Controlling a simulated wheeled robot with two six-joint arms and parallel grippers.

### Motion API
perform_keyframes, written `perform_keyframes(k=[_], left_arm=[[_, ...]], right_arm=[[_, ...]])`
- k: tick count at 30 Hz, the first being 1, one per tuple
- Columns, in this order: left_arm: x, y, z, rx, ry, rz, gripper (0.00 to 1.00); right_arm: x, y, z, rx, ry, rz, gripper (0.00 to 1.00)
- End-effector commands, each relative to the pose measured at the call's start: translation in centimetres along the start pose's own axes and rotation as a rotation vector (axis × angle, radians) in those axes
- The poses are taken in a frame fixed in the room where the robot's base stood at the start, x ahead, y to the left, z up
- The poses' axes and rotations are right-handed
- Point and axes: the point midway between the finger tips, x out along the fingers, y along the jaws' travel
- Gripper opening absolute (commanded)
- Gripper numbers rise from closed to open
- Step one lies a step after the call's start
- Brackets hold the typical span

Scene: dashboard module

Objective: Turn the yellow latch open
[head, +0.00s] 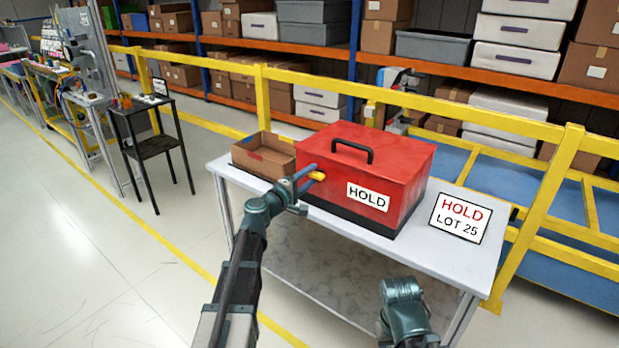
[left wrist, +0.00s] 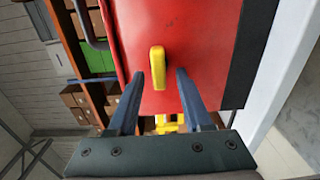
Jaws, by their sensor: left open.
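The red box (head: 365,172) stands on the white table, with a black handle on its lid and a white HOLD label on its front. In the left wrist view the latch (left wrist: 157,67) is a short rounded bar, lying roughly level across the red face. My left gripper (head: 304,181) is open at that face. In the left wrist view its two blue fingers (left wrist: 160,74) point at the face, one on each side of the latch, with gaps showing. Part of my right arm shows at the bottom right; its gripper is not visible.
An open cardboard box (head: 264,157) stands on the white table (head: 434,239) beside the red box's left end. A yellow railing (head: 410,101) runs behind the table. The floor at the left is clear.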

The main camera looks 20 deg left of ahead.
Motion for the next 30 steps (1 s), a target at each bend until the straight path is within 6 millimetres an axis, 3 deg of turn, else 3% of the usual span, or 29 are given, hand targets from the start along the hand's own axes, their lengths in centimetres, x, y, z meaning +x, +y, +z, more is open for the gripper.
perform_keyframes(k=[7,21,30], left_arm=[[-1.4,0.0,0.0,0.0,0.002,0.0,0.5],[-11.0,0.0,0.1,0.0,0.002,0.0,0.5],[-13.7,0.0,0.0,0.0,0.001,0.0,0.5]], right_arm=[[0.0,0.0,0.0,0.0,0.0,0.0,0.5],[0.0,0.0,0.0,0.0,0.0,0.0,0.5],[0.0,0.0,0.0,0.0,0.0,0.0,0.5]])
